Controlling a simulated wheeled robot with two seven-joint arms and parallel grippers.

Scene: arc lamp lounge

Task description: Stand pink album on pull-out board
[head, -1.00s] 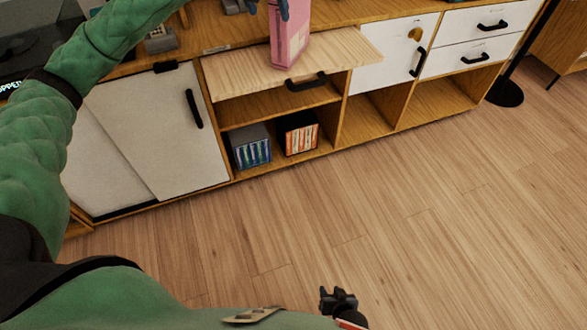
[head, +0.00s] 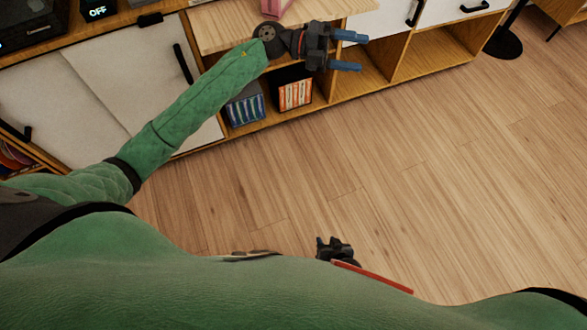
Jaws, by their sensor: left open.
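The pink album (head: 275,10) is at the top edge of the head view, and only its lower end shows. It rests on the light wood pull-out board (head: 222,28), which sticks out from the sideboard. Its upper part is out of frame. My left gripper (head: 361,51) is open and empty, in front of the board and to the right of the album, apart from it. Its blue fingers point right. My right gripper (head: 336,250) is low in the view near my body; its fingers are not clear.
Below the board, open compartments hold a box of blue-spined cases (head: 245,107) and a box of orange-spined cases (head: 295,92). White sliding doors (head: 130,85) are on the left, white drawers (head: 450,8) on the right. A black lamp base (head: 503,42) stands at right. The wood floor (head: 440,170) is clear.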

